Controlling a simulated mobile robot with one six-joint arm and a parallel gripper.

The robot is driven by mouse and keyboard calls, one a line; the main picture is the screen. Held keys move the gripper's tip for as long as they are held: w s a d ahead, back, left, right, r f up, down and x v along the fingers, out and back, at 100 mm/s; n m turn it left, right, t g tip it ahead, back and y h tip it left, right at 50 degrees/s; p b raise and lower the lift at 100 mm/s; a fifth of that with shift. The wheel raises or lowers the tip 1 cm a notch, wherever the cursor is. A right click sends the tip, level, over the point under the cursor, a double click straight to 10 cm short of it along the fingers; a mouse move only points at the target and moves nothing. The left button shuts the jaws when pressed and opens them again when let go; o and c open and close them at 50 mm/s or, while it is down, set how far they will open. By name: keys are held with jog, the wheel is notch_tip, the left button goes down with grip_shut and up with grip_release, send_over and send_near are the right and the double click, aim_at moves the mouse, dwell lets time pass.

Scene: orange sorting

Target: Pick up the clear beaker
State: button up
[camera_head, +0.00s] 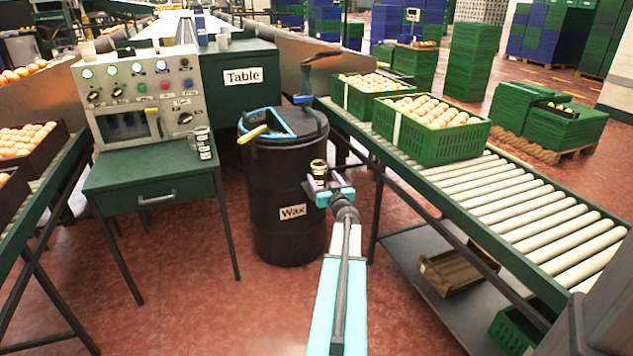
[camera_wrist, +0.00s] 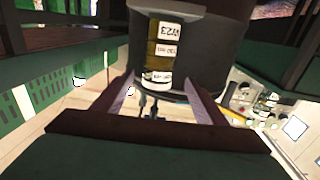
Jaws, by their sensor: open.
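The clear beaker (camera_head: 202,143) stands upright on the green desk (camera_head: 150,180), beside the grey control panel. White marks show on its side. My gripper (camera_head: 318,188) is open in front of the black wax drum (camera_head: 285,235), right of the beaker and well apart from it. I cannot make out the beaker there.
The drum has a blue-edged opening and a yellow-handled tool (camera_head: 252,134) on top. A roller conveyor (camera_head: 500,195) at right carries green crates of oranges (camera_head: 440,145). Red floor lies open between desk and drum.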

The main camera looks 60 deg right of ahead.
aim_at(321, 171)
dwell(0.3)
jog(key=shift+x, duration=2.6)
jog(key=shift+s+d+f, duration=0.1)
jog(key=shift+c, duration=0.5)
jog(key=c, duration=1.3)
jog(key=shift+r, duration=0.5)
notch_tip(321, 171, up, 3)
jog(key=shift+p, duration=0.5)
jog(key=v, duration=0.5)
jog(key=w+a+v, duration=0.1)
jog(key=v, duration=0.4)
jog(key=a+r+v, duration=0.1)
jog(key=v, duration=0.5)
jog(key=shift+w+d+b, duration=0.1)
jog(key=shift+w+b, duration=0.2)
jog(key=shift+w, duration=0.1)
